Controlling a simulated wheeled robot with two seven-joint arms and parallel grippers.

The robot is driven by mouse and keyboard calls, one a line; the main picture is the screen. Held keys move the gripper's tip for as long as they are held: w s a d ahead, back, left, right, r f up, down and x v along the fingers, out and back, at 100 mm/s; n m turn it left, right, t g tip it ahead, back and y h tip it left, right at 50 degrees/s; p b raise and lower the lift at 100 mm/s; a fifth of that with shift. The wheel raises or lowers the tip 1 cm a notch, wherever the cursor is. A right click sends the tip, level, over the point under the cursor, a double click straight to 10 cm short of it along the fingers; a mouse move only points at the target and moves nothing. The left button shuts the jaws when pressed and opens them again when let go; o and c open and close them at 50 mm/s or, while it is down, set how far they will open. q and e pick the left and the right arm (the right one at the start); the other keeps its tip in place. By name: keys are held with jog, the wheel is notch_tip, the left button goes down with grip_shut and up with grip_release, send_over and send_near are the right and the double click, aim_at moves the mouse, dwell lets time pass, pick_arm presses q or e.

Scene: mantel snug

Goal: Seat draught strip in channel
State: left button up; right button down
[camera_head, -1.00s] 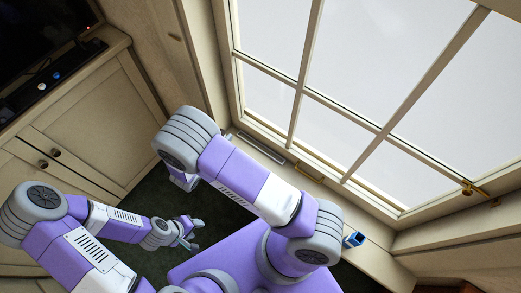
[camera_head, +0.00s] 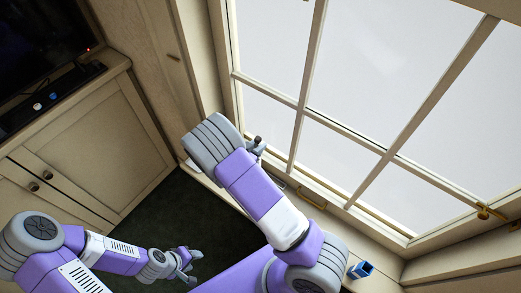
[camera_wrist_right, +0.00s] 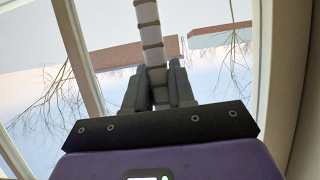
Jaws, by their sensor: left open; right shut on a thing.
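My right gripper (camera_head: 256,147) is up against the lower left of the window in the head view, mostly hidden behind my right wrist. In the right wrist view, its two grey fingers (camera_wrist_right: 158,88) are shut on a pale, jointed strip with dark bands (camera_wrist_right: 150,40). The strip extends up out of the picture, in front of the window panes; it looks like the draught strip. I cannot make out the strip in the head view, nor pick out the channel for certain. My left gripper (camera_head: 187,262) is open and empty, low over the dark floor, far from the window.
The large window (camera_head: 350,100) has pale bars and a brass latch (camera_head: 485,211). A brass handle (camera_head: 312,198) is on its lower frame. A small blue open box (camera_head: 361,269) sits on the ledge. Cabinets (camera_head: 90,130) stand at left. The dark green floor (camera_head: 210,220) is clear.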

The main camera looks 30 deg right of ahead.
jog(key=shift+w+d, duration=0.2)
jog(key=shift+d, duration=0.35)
jog(key=shift+w+d+f+b, duration=0.15)
jog(key=shift+f+b, duration=0.4)
jog(key=shift+f, duration=0.3)
jog(key=shift+d+f+b, duration=0.1)
jog(key=shift+f+b, duration=0.4)
jog(key=shift+f, duration=0.35)
jog(key=shift+f, duration=0.2)
jog(key=c, duration=1)
grip_release()
jog(key=shift+o, duration=0.2)
